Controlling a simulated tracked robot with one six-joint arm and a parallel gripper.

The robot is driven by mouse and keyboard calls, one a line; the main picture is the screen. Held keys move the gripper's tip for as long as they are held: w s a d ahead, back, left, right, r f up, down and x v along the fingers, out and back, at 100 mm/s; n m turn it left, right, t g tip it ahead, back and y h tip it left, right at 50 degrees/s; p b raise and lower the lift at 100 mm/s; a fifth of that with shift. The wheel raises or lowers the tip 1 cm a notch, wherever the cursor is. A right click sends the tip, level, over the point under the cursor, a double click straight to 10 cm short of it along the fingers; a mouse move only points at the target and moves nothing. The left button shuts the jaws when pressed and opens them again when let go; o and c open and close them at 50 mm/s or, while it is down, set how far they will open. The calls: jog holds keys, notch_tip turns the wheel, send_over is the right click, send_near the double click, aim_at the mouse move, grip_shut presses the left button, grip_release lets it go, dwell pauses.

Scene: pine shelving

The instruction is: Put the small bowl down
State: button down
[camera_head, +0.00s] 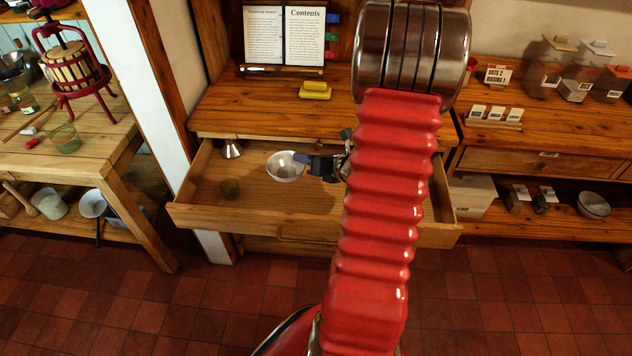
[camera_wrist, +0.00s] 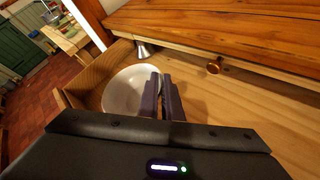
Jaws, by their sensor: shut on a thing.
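The small bowl (camera_head: 284,168) is pale and shiny, and it is at my gripper's tip, over the open wooden drawer (camera_head: 300,231). My gripper (camera_head: 304,160) comes in from the right and is shut on the bowl's right rim. In the wrist view the white bowl (camera_wrist: 130,92) lies left of the two dark fingers (camera_wrist: 163,82), which pinch its edge. I cannot tell whether the bowl touches the drawer floor. My red arm hides the drawer's right part in the head view.
The worktop (camera_head: 240,113) above carries an open book (camera_head: 284,36) and a yellow block (camera_head: 315,90). The drawer's middle floor looks clear.

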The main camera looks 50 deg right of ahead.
jog(key=shift+f, duration=2.9)
jog(key=shift+f, duration=2.15)
jog(key=c, duration=2.4)
grip_release()
jog(key=o, duration=0.5)
jog(key=shift+c, duration=0.2)
